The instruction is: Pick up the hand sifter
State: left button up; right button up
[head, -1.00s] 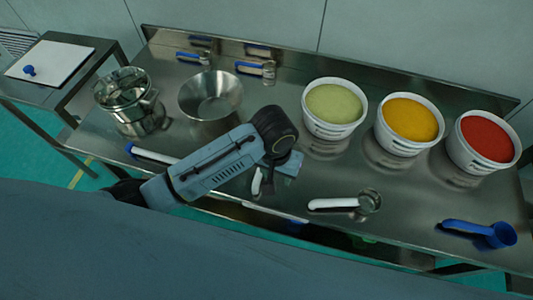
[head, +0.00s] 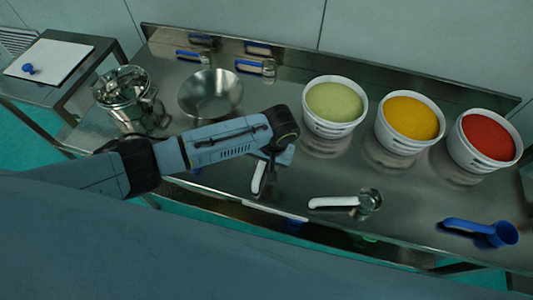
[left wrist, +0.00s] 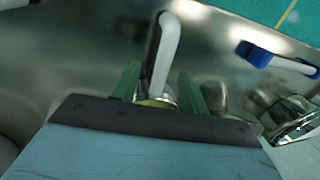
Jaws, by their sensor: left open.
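A white-handled tool (head: 259,177), which looks like the hand sifter, lies on the steel table below my left gripper (head: 277,157); its head is hidden there. In the left wrist view its white handle (left wrist: 168,48) points up and away, and a round yellowish rim shows at its near end. My left gripper (left wrist: 158,88) is open, with its two green fingers on either side of that near end. I cannot tell whether they touch it. A second white-handled tool (head: 335,202) with a round metal cup lies to the right. My right gripper is out of view.
White tubs of green (head: 335,125), yellow (head: 396,140) and red (head: 468,158) contents stand at the right. A metal bowl (head: 210,112) and clamped metal pot (head: 124,98) stand at the left. A blue scoop (head: 480,232) lies at front right. A blue-ended tool (left wrist: 255,54) lies nearby.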

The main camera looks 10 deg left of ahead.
aim_at(260, 170)
pick_arm(q)
jog(key=f, duration=0.1)
jog(key=a+f, duration=0.1)
jog(key=f, duration=0.2)
jog(key=shift+s+a+f, duration=0.2)
jog(key=shift+s+f, duration=0.05)
jog(key=shift+f, duration=0.1)
grip_shut()
